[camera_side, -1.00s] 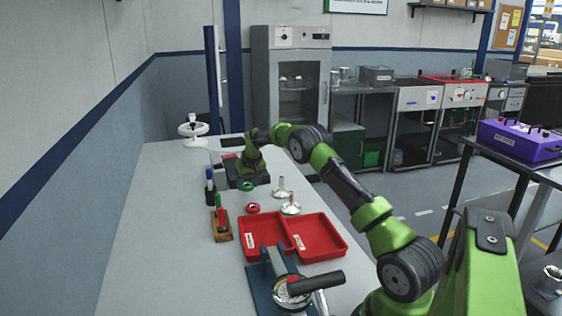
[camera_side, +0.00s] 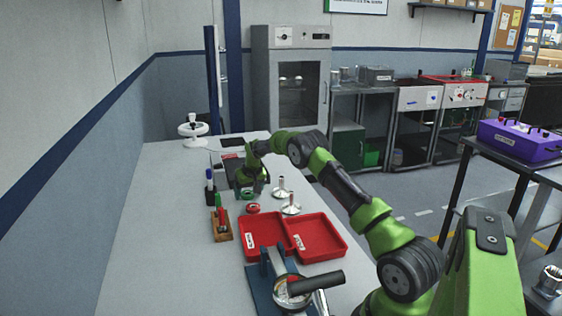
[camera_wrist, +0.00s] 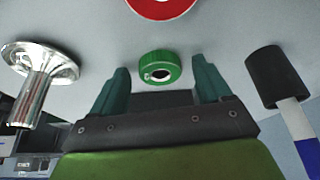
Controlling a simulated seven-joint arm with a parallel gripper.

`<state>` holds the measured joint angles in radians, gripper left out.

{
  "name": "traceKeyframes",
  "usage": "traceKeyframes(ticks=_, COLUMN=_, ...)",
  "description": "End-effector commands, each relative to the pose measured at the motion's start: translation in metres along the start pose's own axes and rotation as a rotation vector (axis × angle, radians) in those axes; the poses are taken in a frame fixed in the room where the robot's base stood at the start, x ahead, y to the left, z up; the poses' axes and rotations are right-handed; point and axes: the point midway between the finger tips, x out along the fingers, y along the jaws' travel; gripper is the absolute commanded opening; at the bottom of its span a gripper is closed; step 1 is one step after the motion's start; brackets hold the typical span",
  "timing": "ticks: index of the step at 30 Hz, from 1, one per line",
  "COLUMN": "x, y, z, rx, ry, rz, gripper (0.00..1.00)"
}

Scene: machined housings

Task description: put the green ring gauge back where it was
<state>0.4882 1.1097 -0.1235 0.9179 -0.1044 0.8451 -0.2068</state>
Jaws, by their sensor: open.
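The green ring gauge (camera_wrist: 158,68) lies on the grey bench, and its bore shows in the wrist view. My gripper (camera_wrist: 160,74) is open, with one dark green finger on each side of the ring. I cannot tell whether the fingertips reach down around it or stay short of it. In the side view my gripper (camera_side: 250,192) is low over the bench and largely hides the ring. A red ring gauge (camera_side: 253,208) lies just nearer the camera; it also shows at the top of the wrist view (camera_wrist: 161,7).
Metal gauges with stems (camera_side: 280,188) stand right of the gripper; one is close in the wrist view (camera_wrist: 38,80). Red trays (camera_side: 320,238), a pen block (camera_side: 222,232) and a dial fixture (camera_side: 290,290) are nearer the camera.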

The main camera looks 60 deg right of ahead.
Motion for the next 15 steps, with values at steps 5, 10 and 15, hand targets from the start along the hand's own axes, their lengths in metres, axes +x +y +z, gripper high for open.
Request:
traceKeyframes(ticks=5, x=-0.015, y=0.000, z=-0.002, rx=0.000, ry=0.002, rz=0.000, gripper=0.77)
traceKeyframes(ticks=10, x=-0.050, y=0.000, z=-0.003, rx=0.001, ry=0.004, rz=-0.001, gripper=0.77)
traceKeyframes(ticks=15, x=-0.086, y=0.000, z=-0.002, rx=-0.001, ry=0.003, rz=0.000, gripper=0.77)
